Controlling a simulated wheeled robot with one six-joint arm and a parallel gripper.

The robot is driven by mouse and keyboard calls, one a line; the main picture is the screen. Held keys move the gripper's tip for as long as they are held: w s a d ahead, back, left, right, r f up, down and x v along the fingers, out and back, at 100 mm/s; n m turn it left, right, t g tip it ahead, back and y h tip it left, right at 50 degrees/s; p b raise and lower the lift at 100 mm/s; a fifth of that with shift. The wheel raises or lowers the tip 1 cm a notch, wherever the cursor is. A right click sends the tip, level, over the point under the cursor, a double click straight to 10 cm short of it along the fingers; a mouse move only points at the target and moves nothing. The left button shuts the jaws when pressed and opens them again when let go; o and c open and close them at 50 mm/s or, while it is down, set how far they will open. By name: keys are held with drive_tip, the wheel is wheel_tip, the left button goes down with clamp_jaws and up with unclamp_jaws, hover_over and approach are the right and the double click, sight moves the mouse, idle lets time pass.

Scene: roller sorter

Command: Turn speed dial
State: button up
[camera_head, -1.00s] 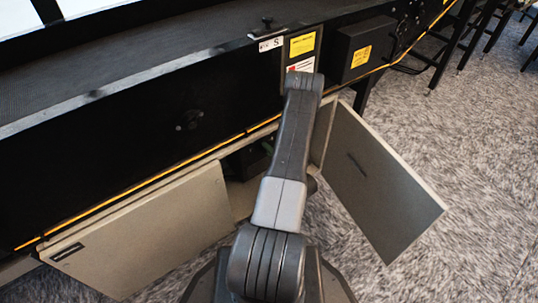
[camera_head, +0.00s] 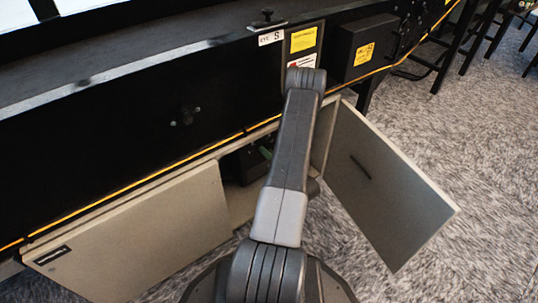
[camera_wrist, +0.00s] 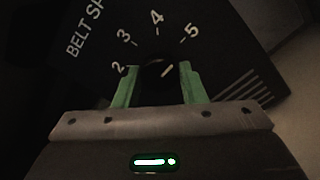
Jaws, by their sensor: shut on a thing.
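The speed dial (camera_wrist: 154,69) is a dark round knob on a black panel, with white numbers 2 to 5 and part of the words "BELT SP" around it. A short white line on it slants up to the right, roughly toward the 5. My gripper (camera_wrist: 158,72) has its green fingers on both sides of the dial and is shut on it. In the head view the dial is hidden; a bit of green (camera_head: 266,152) shows in the dark cabinet opening beside my arm.
A beige cabinet door (camera_head: 385,190) stands open to the right of my arm. Another beige panel (camera_head: 140,235) is at the left. The black conveyor side (camera_head: 130,135) with a yellow line runs above. Patterned carpet (camera_head: 490,180) is clear at the right.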

idle(0.3)
drive_tip(key=o, duration=1)
drive_tip(key=p+v, duration=0.3)
drive_tip(key=v, duration=1)
drive_tip(key=shift+s+d+p, duration=0.25)
drive_tip(key=shift+s+p, duration=0.05)
drive_tip(key=shift+s, duration=0.05)
drive_tip(key=b+x, duration=0.3)
drive_tip(key=x, duration=1.1)
drive_tip(key=shift+b, duration=0.3)
drive_tip(key=shift+d, duration=0.1)
